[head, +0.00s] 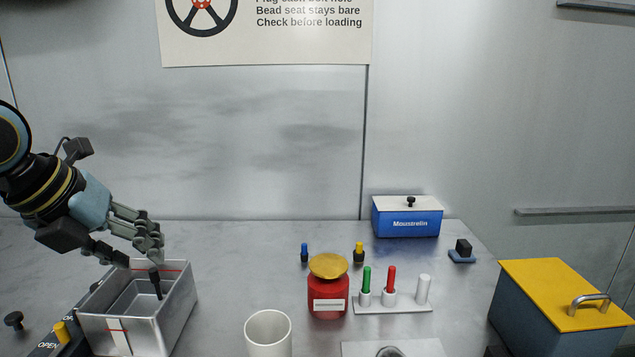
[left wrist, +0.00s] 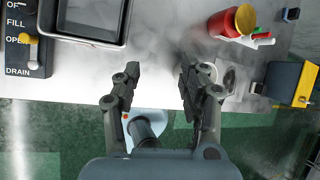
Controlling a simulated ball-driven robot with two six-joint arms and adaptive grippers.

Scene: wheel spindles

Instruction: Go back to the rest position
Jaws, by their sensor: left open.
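My left gripper (head: 138,252) is at the left in the head view, above the back of the metal tank (head: 185,310). In the left wrist view its two fingers (left wrist: 157,80) are spread wide with nothing between them. A black-handled item (head: 155,283) stands in the tank, below the fingers in the head view. My right gripper is not in view.
A white cup (head: 268,335), red jar (head: 328,297) with a gold lid, and peg rack (head: 393,306) stand mid-table. A blue box (head: 407,220) is behind; a yellow-lidded box (head: 560,300) is at right. A lever panel (head: 60,335) adjoins the tank.

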